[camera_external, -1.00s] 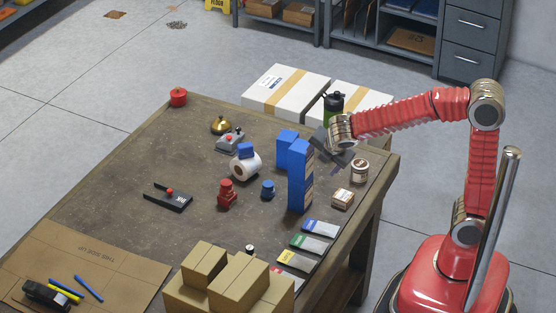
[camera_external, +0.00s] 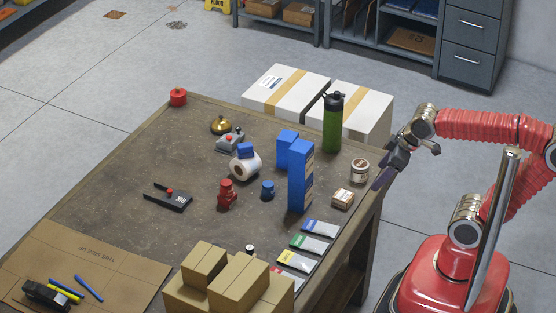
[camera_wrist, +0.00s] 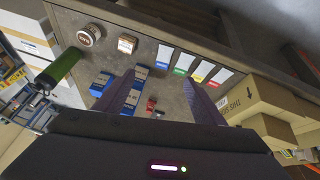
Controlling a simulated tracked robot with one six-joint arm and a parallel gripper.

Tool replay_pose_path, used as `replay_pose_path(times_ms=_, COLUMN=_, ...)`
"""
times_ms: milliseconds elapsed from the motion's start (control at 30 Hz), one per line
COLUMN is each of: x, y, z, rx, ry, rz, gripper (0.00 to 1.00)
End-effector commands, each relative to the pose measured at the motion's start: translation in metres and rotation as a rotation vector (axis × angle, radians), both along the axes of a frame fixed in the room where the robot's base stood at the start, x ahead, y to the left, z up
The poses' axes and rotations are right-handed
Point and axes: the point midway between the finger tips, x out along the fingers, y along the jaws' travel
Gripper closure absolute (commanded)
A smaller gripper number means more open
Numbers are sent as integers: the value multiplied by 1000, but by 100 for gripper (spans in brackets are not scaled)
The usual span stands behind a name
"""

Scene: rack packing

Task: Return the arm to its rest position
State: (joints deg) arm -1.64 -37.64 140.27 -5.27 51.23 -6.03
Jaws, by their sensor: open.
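My gripper (camera_external: 383,173) is open and empty at the table's right edge in the external view, with my red arm folded back toward its base. In the wrist view my gripper's two fingers (camera_wrist: 160,95) stand apart and the tabletop shows beyond them. The brown table (camera_external: 130,200) carries a tall blue box stack (camera_external: 300,178), a green bottle (camera_external: 332,128), a round tin (camera_external: 359,172) and a small box (camera_external: 343,199). The tin (camera_wrist: 88,35) and bottle (camera_wrist: 62,68) also show in the wrist view. Nothing is held between the fingers.
Cardboard boxes (camera_external: 238,285) stand at the table's front. Colored cards (camera_external: 308,244) lie along its right edge. White cartons (camera_external: 363,113) stand behind the table. A grey drawer cabinet (camera_external: 470,43) is at the back right.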

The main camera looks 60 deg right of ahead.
Motion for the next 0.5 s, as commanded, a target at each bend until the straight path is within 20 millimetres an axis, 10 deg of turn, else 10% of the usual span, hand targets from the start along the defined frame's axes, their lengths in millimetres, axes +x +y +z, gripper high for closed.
replay_pose_path(times_ms=500, x=-22, y=10, z=-1, rx=141, ry=-37, rz=-142, gripper=37)
